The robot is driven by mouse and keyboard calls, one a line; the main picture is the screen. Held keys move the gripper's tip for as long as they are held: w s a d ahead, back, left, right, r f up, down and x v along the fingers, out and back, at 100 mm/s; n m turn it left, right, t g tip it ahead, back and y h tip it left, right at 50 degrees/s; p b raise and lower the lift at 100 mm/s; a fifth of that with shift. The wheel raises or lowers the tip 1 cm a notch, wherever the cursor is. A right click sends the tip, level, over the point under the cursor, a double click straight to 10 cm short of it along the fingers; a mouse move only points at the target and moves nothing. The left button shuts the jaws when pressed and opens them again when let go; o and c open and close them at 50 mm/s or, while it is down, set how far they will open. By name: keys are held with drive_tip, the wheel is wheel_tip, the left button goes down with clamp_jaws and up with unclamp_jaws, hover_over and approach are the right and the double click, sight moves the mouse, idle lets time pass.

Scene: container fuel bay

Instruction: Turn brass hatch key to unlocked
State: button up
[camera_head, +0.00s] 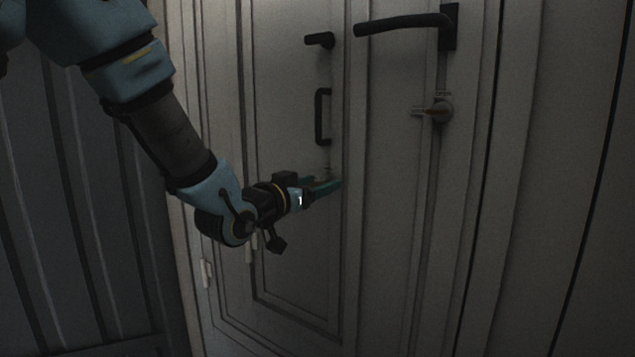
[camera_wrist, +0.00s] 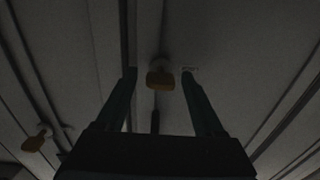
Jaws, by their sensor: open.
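The brass hatch key (camera_wrist: 160,79) shows in the wrist view as a dull brown-gold grip on a round mount, between the two fingertips. My gripper (camera_wrist: 159,72) is open, with one teal finger on each side of the key; I cannot tell whether either touches it. In the head view my gripper (camera_head: 329,184) reaches from the left to the pale panelled door (camera_head: 285,130), below a black pull handle (camera_head: 320,117). There the fingers mostly hide the key, and its turn position is unclear. Small pale marks lie beside the key in the wrist view.
A small black handle (camera_head: 320,39) sits above the pull handle. Another brown-gold piece (camera_wrist: 36,139) shows at left in the wrist view.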

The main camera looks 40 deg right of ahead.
clamp_jaws()
idle(0.6)
